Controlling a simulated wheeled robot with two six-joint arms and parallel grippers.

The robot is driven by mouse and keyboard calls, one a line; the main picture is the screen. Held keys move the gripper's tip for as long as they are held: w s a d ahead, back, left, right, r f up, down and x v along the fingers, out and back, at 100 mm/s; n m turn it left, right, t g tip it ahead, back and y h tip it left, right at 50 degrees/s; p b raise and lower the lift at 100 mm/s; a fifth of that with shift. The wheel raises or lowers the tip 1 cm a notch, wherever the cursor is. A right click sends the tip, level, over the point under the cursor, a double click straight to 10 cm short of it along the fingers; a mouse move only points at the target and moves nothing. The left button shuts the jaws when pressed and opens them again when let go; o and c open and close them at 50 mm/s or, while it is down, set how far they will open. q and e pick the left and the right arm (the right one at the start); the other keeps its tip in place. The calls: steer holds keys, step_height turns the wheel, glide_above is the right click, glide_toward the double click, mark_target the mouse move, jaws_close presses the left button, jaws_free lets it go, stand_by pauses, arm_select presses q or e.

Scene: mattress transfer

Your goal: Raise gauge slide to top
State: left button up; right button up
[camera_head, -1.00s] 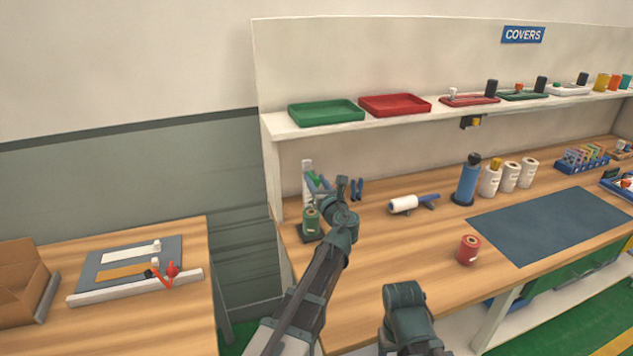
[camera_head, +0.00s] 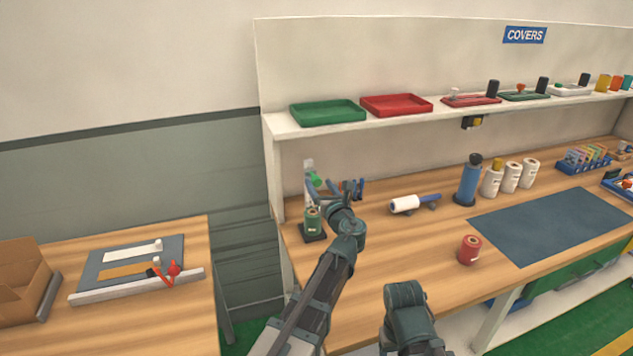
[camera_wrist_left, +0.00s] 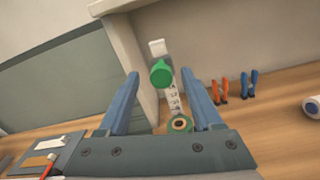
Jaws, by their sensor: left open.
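The gauge is an upright white strip with dark marks (camera_wrist_left: 174,98) and a white top (camera_wrist_left: 157,47), standing at the left end of the bench by the shelf's side panel. Its slide has a round green knob (camera_wrist_left: 161,74), which also shows in the head view (camera_head: 314,180), below the strip's top. My left gripper (camera_head: 332,186) is open and empty in front of the gauge. In the left wrist view the knob appears between its two blue fingers, with gaps on both sides; I cannot tell the depth between them.
A green spool (camera_head: 313,223) on a dark base stands below the gripper. The shelf with trays (camera_head: 327,112) runs above.

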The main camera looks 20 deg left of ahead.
arm_select(q)
steer(key=v, duration=1)
steer(key=shift+s+d, duration=0.2)
steer(key=shift+s, duration=0.1)
